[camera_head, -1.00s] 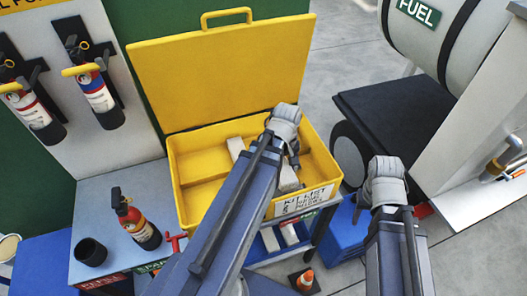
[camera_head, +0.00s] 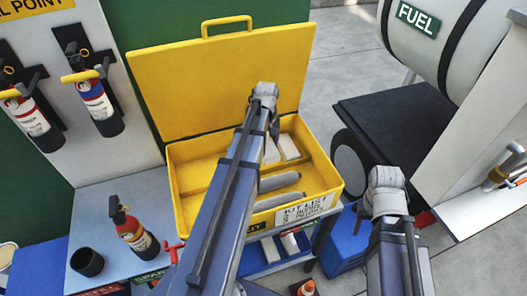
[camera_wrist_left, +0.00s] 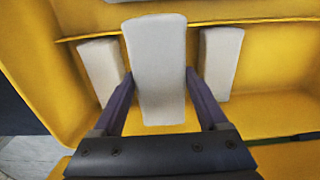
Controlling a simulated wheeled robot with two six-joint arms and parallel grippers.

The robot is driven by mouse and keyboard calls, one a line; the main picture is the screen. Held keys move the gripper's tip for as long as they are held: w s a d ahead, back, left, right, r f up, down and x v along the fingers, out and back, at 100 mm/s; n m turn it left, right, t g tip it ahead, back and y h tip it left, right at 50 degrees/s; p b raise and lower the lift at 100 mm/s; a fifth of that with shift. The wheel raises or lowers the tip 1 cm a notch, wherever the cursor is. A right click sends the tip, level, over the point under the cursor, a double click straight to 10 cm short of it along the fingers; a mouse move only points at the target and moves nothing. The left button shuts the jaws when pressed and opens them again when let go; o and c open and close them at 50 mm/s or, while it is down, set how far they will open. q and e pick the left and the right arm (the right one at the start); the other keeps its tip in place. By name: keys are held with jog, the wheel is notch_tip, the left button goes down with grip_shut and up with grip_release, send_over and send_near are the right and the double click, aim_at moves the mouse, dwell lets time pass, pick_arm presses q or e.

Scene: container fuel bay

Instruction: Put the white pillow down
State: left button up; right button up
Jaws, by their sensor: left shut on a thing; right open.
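The white pillow (camera_wrist_left: 157,65) is a pale, block-like piece between the two fingers of my left gripper (camera_wrist_left: 158,88), which is shut on it. It is over the far compartment of the yellow box (camera_head: 181,205) and looks nearer the camera than the pieces around it. In the head view, part of the white pillow (camera_head: 271,151) shows beside my left arm, which hides the left fingers. I cannot tell whether its underside touches the box floor. My right gripper (camera_head: 386,180) is outside the box at the right, empty and open; its fingertips are hardly visible.
Similar white pieces lie left (camera_wrist_left: 101,68) and right (camera_wrist_left: 221,62) of the held pillow. A thin divider (camera_wrist_left: 185,27) crosses the box. Two grey rolls (camera_head: 280,181) lie in the near compartment. A fire extinguisher (camera_head: 134,232) and black cup (camera_head: 87,262) stand left.

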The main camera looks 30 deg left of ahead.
pick_arm(q)
jog(key=shift+w+a, duration=0.9)
jog(key=shift+a, duration=0.05)
notch_tip(320, 180, down, 2)
jog(key=shift+a+b, duration=0.15)
jog(key=shift+b, duration=0.85)
jog(key=shift+f, duration=0.2)
notch_tip(320, 180, down, 5)
jog(key=b, duration=0.5)
jog(key=shift+r, duration=0.2)
jog(key=shift+f, duration=0.1)
